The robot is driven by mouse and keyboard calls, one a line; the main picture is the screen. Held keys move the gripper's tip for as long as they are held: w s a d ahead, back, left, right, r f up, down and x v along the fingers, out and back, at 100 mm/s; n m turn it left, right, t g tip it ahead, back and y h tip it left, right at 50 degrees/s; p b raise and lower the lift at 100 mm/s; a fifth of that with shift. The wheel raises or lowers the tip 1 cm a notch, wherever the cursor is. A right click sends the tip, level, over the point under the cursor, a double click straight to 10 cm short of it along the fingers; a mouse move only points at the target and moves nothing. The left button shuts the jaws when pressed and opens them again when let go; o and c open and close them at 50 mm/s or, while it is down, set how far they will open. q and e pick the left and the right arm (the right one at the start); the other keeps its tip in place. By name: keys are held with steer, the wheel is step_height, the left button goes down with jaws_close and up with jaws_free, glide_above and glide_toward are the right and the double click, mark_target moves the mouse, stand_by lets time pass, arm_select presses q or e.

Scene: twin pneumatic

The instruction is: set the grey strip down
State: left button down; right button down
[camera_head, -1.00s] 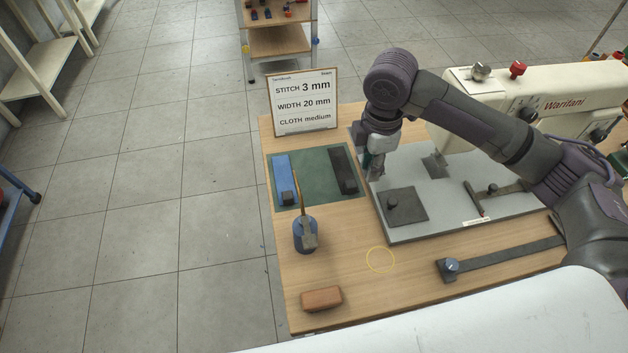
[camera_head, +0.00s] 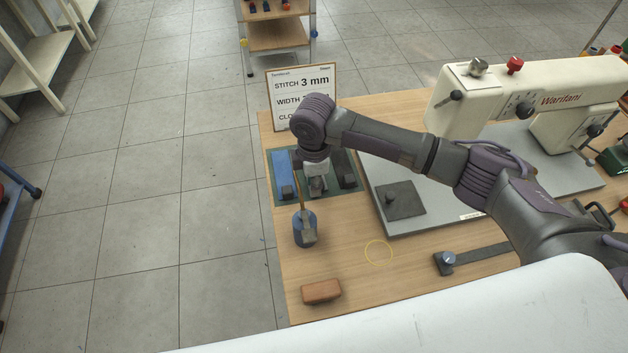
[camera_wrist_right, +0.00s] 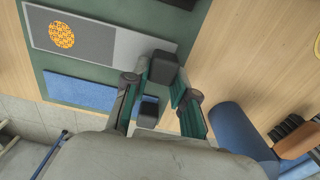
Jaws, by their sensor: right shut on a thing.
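My right gripper (camera_head: 316,178) is over the green mat (camera_wrist_right: 70,66), between the blue strip (camera_head: 281,170) and the black strip (camera_head: 346,172). In the right wrist view its fingers (camera_wrist_right: 161,82) are shut on the dark block at one end of the grey strip (camera_wrist_right: 125,46). This strip has a darker patch with an orange patterned disc. It lies roughly parallel to the blue strip (camera_wrist_right: 80,92), apart from it. I cannot tell whether it touches the mat. In the head view my arm hides most of it. My left gripper is not in view.
A blue can (camera_head: 305,230) with an upright stick stands close in front of the mat. The sign (camera_head: 288,85) stands behind it, partly hidden by my arm. A sewing machine (camera_head: 540,95) and its grey plate (camera_head: 430,215) are at right. A brown block (camera_head: 321,291) lies near the front edge.

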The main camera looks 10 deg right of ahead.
steer(key=shift+f, duration=0.2)
steer(key=c, duration=0.9)
jaws_free()
steer(key=shift+c, duration=0.2)
step_height(320, 180, up, 12)
steer(key=shift+r+b, duration=0.15)
steer(key=shift+b, duration=0.2)
